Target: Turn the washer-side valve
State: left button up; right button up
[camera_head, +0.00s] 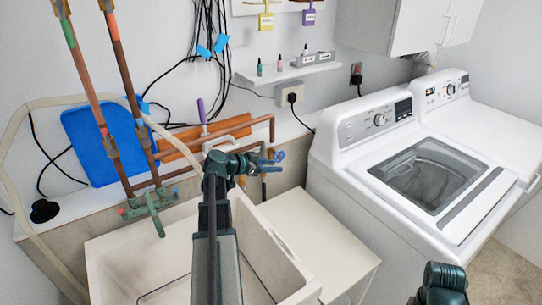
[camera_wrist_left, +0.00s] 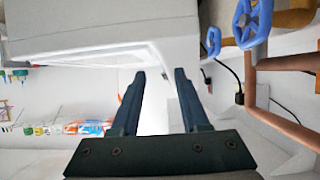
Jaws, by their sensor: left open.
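Blue valve handles (camera_head: 278,156) sit at the right end of the copper pipes, on the side toward the washer (camera_head: 360,135). My left gripper (camera_head: 262,160) reaches over the sink beside them and partly covers the valve body. In the left wrist view, one blue spoked handle (camera_wrist_left: 253,22) is large at the top right, with a smaller blue handle (camera_wrist_left: 213,40) behind it. Both lie to the right of my left gripper's fingers (camera_wrist_left: 160,74), which are apart with nothing between them. I cannot tell whether the gripper touches the valve in the head view. My right gripper is out of view.
The utility sink (camera_head: 120,250) lies below my left arm. A white counter (camera_head: 315,235) stands between sink and washer. Copper pipe (camera_wrist_left: 285,62) runs close to the right of the fingers. A blue board (camera_head: 90,145), an orange board and black cables are on the left; a small shelf (camera_head: 290,71) is above.

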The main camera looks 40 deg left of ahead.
pick_arm(q)
jog(key=s+d, duration=0.3)
jog(key=shift+s+r, duration=0.15)
jog(key=shift+r, duration=0.05)
dwell(0.3)
jog(key=w+d+f+m+g+h, duration=0.1)
jog(key=d+f+g, duration=0.25)
jog(key=d, duration=0.85)
jog(key=d+f+g+h, duration=0.1)
jog(key=d+f+g, duration=0.25)
jog(key=d, duration=0.85)
jog(key=s+d+f+g+y, duration=0.2)
jog(key=s+d, duration=0.4)
jog(key=d, duration=0.4)
jog(key=s+d+f+g+y, duration=0.3)
jog(key=s+d+y, duration=0.2)
jog(key=d, duration=0.5)
jog(key=shift+s+f+g, duration=0.25)
jog(key=shift+s+g, duration=0.05)
jog(key=shift+s, duration=0.9)
jog(key=shift+d, duration=0.1)
